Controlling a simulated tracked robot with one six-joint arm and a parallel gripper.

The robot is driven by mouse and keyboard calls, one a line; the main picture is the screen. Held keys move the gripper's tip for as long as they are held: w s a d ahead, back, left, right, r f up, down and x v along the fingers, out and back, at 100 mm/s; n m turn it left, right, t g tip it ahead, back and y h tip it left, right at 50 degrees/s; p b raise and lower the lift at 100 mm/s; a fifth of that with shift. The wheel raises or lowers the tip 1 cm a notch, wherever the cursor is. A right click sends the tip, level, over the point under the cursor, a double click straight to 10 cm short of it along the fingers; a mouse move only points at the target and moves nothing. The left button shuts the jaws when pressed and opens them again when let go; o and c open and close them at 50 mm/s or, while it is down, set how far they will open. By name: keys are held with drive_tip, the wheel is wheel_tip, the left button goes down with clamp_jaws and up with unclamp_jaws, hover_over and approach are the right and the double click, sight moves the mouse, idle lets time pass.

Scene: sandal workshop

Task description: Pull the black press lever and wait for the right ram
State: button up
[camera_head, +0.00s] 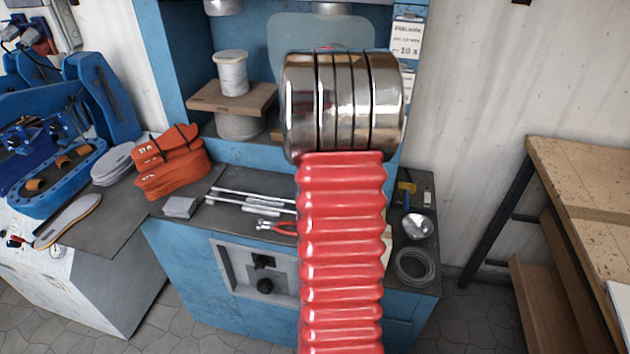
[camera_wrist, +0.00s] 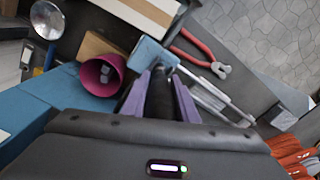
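In the wrist view, my gripper (camera_wrist: 160,82) has two purple fingers, one on each side of a black bar that looks like the press lever (camera_wrist: 160,98). The bar fills the gap between the fingertips, and I see no clear space beside it. A pale blue block (camera_wrist: 152,52) lies just beyond the fingertips. In the head view, my red arm hides the gripper and the lever. The blue press (camera_head: 180,245) stands behind it. A left metal ram (camera_head: 222,6) and a right metal ram (camera_head: 331,8) show at the top edge, cut off by the frame.
A white spool (camera_head: 232,73) stands on a wooden board (camera_head: 232,99) under the left ram. Pliers (camera_head: 277,227) and metal rods (camera_head: 240,198) lie on the press table. Orange soles (camera_head: 170,165) are stacked at left. A wooden bench (camera_head: 590,175) stands at right.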

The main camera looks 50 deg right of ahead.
clamp_jaws()
drive_tip(key=shift+a, duration=0.2)
drive_tip(key=shift+d, duration=0.15)
drive_tip(key=shift+s+d, duration=0.1)
